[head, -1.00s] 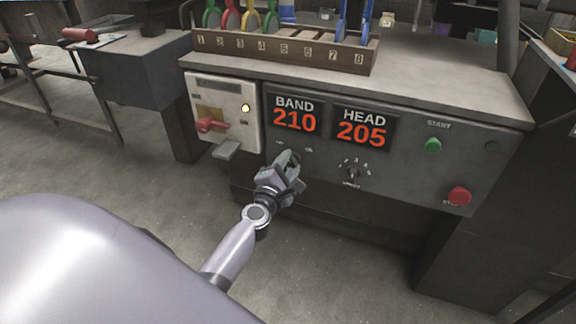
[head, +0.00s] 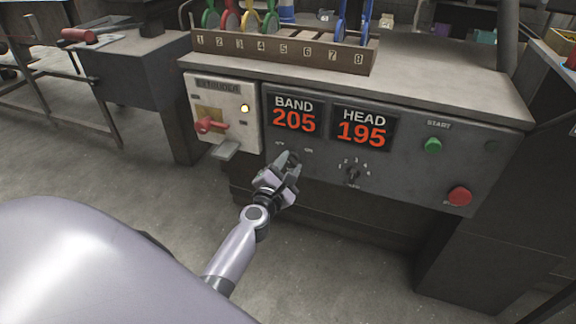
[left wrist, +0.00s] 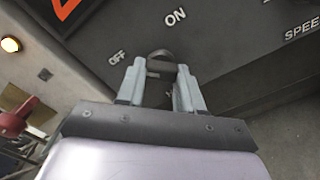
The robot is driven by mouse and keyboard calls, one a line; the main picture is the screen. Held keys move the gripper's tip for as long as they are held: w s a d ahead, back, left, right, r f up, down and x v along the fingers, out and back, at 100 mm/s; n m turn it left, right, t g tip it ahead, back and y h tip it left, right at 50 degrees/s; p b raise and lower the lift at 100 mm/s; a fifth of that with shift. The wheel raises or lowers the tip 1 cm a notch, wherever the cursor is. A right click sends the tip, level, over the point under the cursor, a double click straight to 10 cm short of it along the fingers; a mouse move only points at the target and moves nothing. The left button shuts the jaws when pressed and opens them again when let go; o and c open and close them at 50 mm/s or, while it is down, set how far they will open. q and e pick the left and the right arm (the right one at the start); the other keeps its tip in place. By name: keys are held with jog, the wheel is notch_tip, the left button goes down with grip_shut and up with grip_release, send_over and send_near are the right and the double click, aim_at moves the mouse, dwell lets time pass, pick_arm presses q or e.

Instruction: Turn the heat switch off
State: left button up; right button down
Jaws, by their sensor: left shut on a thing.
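The heat switch (left wrist: 160,57) is a dark round knob on the grey control panel. In the left wrist view it sits between my fingertips, near the words OFF and ON. My left gripper (head: 291,160) is shut on it, and its fingers show on both sides of the knob in the left wrist view (left wrist: 160,70). In the head view the fingers mostly hide the knob, below the BAND display. I cannot tell clearly which word the knob points at. My right gripper is not in view.
The BAND display (head: 294,116) reads 205 and the HEAD display (head: 362,129) reads 195. A speed dial (head: 353,174), green START button (head: 433,145) and red button (head: 459,196) are to the right. The extruder box (head: 236,132) has a red lever (head: 211,125) and a lit lamp (head: 245,108).

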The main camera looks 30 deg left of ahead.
pick_arm(q)
jog(key=o, duration=0.9)
jog(key=shift+c, duration=0.2)
jog(key=shift+o, duration=0.9)
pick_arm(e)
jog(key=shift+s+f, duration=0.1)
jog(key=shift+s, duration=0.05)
pick_arm(q)
jog(key=v, duration=0.7)
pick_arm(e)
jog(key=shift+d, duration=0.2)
pick_arm(q)
jog(key=shift+s, duration=0.1)
